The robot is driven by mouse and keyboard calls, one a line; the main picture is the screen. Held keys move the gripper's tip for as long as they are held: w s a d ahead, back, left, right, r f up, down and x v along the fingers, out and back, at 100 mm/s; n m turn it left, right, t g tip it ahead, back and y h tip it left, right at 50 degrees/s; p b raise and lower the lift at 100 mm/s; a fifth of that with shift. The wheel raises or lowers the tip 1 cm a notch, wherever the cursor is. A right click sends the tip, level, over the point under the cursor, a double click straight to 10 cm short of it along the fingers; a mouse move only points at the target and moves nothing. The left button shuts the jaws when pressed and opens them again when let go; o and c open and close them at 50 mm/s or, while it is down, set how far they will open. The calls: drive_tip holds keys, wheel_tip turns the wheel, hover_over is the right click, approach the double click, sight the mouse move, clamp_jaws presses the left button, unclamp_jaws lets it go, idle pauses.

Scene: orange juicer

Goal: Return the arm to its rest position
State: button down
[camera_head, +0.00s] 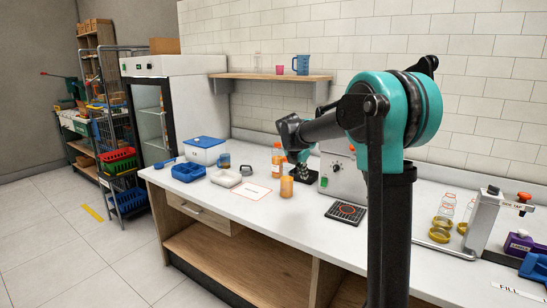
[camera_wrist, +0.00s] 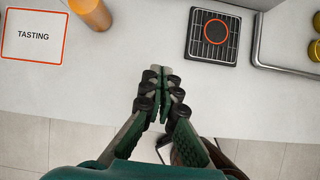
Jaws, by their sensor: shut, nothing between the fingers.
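My gripper (camera_wrist: 160,72) points at the white counter in the wrist view, with its fingers together and nothing between them. It hangs above the counter's front part, between the tasting card (camera_wrist: 33,36) and the black grid plate (camera_wrist: 213,37). My arm reaches left from its teal shoulder (camera_head: 420,105) in the head view, and its far end bends down near the orange bottle (camera_head: 277,155).
An orange cup (camera_head: 286,187) stands near the tasting card. A grey machine (camera_head: 343,177) stands behind the grid plate. Jars and a metal stand (camera_head: 482,222) are right. The counter's front edge is close.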

drive_tip(key=s+d+f+m+y, duration=0.1)
drive_tip(key=s+d+f+m, duration=0.1)
drive_tip(key=s+f+m, duration=0.4)
drive_tip(key=s+d+f+m+y, duration=0.1)
drive_tip(key=s+f+m, duration=0.5)
drive_tip(key=s+m, duration=0.7)
drive_tip(key=s+d+f+m+y, duration=0.1)
drive_tip(key=s+d+f+m, duration=0.3)
drive_tip(key=s, duration=1.6)
wheel_tip(320, 180, down, 3)
drive_tip(key=m, duration=0.5)
drive_tip(key=shift+g, duration=0.4)
drive_tip(key=c, duration=2.2)
unclamp_jaws()
drive_tip(key=shift+d, duration=0.1)
